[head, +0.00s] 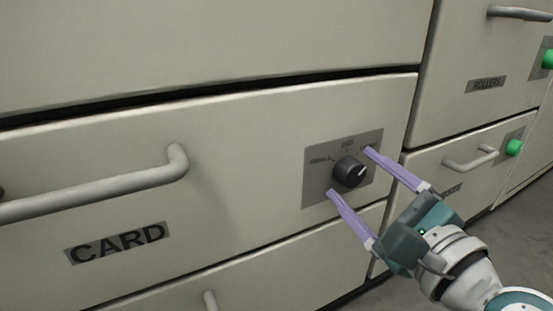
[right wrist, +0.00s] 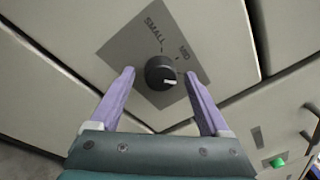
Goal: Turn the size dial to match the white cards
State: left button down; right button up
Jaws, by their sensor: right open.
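The size dial (head: 349,171) is a dark round knob on a grey plate (head: 315,185) on the drawer front marked CARD. Its white mark points up and right in the head view, past MID, toward a third label I cannot read. The right wrist view shows the dial (right wrist: 160,73) with SMALL and MID legible; a finger covers the third label's area. My right gripper (head: 351,172) is open, its lilac fingertips on either side of the knob. I cannot tell whether they touch it. No white cards show. My left gripper is not in view.
A bar handle (head: 95,190) sticks out of the CARD drawer at left. Another handle (head: 209,300) is below. At right are a drawer marked ROLLERS, a lower drawer with a handle (head: 470,160), and green knobs (head: 514,148). Grey floor shows at lower right.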

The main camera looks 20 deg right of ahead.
grip_shut()
dwell(0.6)
